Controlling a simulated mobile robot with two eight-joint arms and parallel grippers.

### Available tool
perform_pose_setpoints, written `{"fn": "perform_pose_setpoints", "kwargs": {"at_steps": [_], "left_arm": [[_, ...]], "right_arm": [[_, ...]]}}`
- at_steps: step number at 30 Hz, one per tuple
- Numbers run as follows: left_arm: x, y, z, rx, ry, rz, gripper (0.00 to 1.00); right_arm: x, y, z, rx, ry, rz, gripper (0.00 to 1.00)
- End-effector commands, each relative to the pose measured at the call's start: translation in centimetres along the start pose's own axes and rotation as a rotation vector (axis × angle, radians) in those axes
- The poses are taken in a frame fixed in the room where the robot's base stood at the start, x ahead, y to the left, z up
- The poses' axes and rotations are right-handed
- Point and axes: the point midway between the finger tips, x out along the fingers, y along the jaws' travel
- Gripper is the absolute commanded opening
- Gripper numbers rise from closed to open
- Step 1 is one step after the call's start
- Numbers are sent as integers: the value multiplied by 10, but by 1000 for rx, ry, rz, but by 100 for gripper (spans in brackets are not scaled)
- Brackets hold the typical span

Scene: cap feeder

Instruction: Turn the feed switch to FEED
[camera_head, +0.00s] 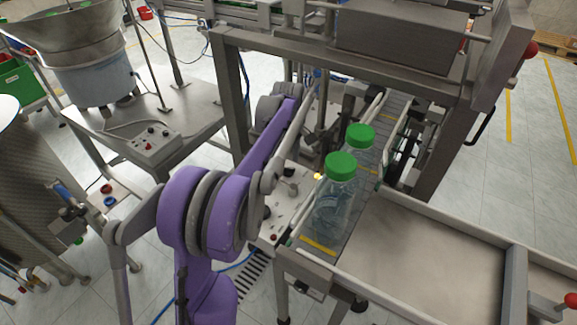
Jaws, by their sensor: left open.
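A grey control box (152,143) with several small red, black and light knobs or buttons sits on the cap feeder's steel table, at the upper left. Its lettering is too small to read, so I cannot tell which control is the feed switch or how it is set. A second pale panel (284,222) with dark knobs and a red button shows beside the conveyor, partly behind my arm. My purple and grey left arm fills the middle. My left gripper is open, but its fingertips are hard to make out against the machinery. My right gripper does not show.
Two clear bottles with green caps, the nearer one (334,200) and the farther one (358,150), stand on the conveyor (318,244). A steel frame (300,50) rises behind. The feeder bowl (75,45) stands at the upper left. A steel tray table (430,250) fills the lower right.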

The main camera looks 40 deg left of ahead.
Motion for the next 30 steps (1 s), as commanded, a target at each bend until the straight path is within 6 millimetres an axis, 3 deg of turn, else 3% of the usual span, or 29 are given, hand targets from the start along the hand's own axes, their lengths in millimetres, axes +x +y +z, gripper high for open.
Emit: {"fn": "perform_pose_setpoints", "kwargs": {"at_steps": [6, 15, 27, 30], "left_arm": [[19, 0, 0, 0, 0, 0, 74], [21, 0, 0, 0, 0, 0, 74], [21, 0, 0, 0, 0, 0, 2], [21, 0, 0, 0, 0, 0, 0]], "right_arm": [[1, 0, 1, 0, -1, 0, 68], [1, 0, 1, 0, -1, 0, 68], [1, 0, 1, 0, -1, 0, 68], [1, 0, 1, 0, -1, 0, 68]]}}
